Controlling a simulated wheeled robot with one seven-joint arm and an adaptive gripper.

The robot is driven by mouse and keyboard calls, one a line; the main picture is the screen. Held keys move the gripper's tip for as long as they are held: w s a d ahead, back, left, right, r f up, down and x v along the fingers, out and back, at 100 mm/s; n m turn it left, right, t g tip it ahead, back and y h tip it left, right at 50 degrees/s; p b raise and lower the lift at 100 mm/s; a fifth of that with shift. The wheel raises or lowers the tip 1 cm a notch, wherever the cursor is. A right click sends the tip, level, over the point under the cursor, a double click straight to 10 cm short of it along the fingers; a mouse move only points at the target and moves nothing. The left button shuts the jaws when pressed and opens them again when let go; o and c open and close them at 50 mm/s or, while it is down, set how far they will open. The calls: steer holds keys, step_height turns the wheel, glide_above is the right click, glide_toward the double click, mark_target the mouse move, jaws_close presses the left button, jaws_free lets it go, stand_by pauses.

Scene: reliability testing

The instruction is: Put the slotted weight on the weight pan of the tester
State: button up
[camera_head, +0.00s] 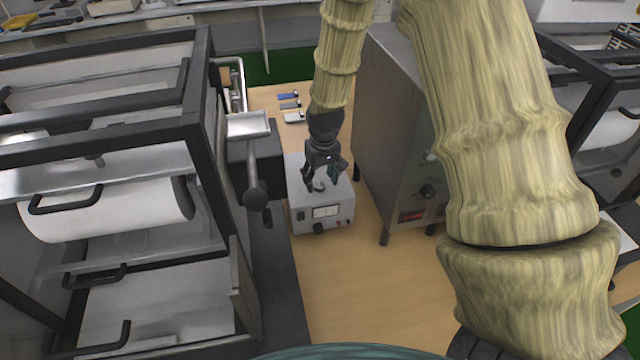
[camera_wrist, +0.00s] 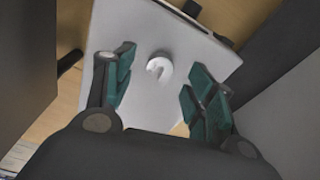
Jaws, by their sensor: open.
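The slotted weight (camera_wrist: 159,68) is a small, pale, C-shaped disc with a slot. It lies on the flat top of a light grey box (camera_wrist: 112,28), which also shows in the head view (camera_head: 345,211). My gripper (camera_head: 322,180) is above that box, pointing down. In the wrist view its teal finger pads (camera_wrist: 158,83) are apart, one on either side of the weight, with nothing held between them. A bright metal tray-like part (camera_head: 247,124) is on the right side of the large framed tester (camera_head: 200,90); I cannot tell whether it is the weight pan.
A tall grey cabinet (camera_head: 392,130) stands close to the right of the box. A lever with a black knob (camera_head: 255,193) sticks out on the left. Small blue and grey pieces (camera_head: 289,101) lie behind. The wooden table (camera_head: 350,290) is clear in front.

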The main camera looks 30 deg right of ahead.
steer(key=shift+w+f, duration=0.1)
steer(key=shift+f, duration=0.95)
jaws_close()
steer(key=shift+r, duration=0.1)
steer(key=shift+r+b, duration=0.65)
steer(key=shift+r, duration=0.8)
steer(key=shift+s+r, duration=0.2)
steer(key=shift+s, duration=0.05)
steer(key=s+a+b, duration=0.2)
steer(key=s, duration=0.5)
steer(key=s+a+r+b, duration=0.1)
steer(key=s+a+b, duration=0.1)
steer(key=s, duration=0.6)
steer(key=shift+r+b, duration=0.3)
